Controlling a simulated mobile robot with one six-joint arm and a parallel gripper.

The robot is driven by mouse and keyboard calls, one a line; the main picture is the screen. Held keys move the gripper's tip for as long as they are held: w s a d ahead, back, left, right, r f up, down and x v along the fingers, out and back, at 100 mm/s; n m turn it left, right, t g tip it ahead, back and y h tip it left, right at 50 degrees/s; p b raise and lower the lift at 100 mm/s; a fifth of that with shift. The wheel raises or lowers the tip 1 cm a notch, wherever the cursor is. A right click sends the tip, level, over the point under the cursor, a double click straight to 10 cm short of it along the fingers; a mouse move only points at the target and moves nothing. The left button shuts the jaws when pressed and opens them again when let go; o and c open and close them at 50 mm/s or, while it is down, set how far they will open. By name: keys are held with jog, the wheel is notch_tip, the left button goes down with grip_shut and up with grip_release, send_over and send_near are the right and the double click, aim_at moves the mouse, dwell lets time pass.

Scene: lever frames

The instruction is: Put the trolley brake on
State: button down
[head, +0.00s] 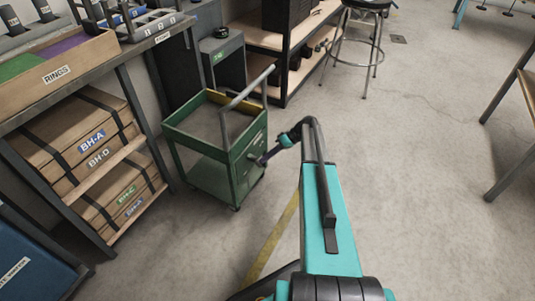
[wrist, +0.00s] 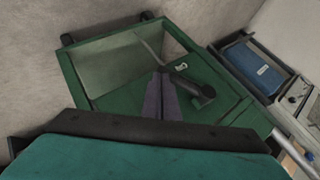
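The green trolley (head: 196,174) stands on the floor left of my arm, with its grey push handle on the right side. Its green end panel fills much of the wrist view (wrist: 215,118). A dark brake lever (wrist: 192,87) with a round knob-like end is on that panel. A small pale mark (wrist: 181,67) is just above the lever. My gripper (wrist: 160,74) has its two grey fingers together, tips beside the lever's left end; I cannot tell whether they touch it. In the head view my gripper (head: 261,161) is at the trolley's right side.
A workbench with labelled wooden boxes (head: 92,150) stands left of the trolley. A shelf unit (head: 290,50) and a stool (head: 352,50) are behind it. A table leg (head: 510,165) is at the far right. The floor right of my arm is clear.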

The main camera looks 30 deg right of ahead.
jog(key=shift+s+a+f, duration=0.15)
jog(key=shift+a+f, duration=0.2)
jog(key=shift+f, duration=0.1)
dwell(0.5)
jog(key=w+d+r+p, duration=0.2)
jog(key=d+r+p, duration=0.1)
jog(key=d, duration=0.9)
jog(key=shift+d+r, duration=0.2)
jog(key=shift+d, duration=0.05)
jog(key=shift+w, duration=0.1)
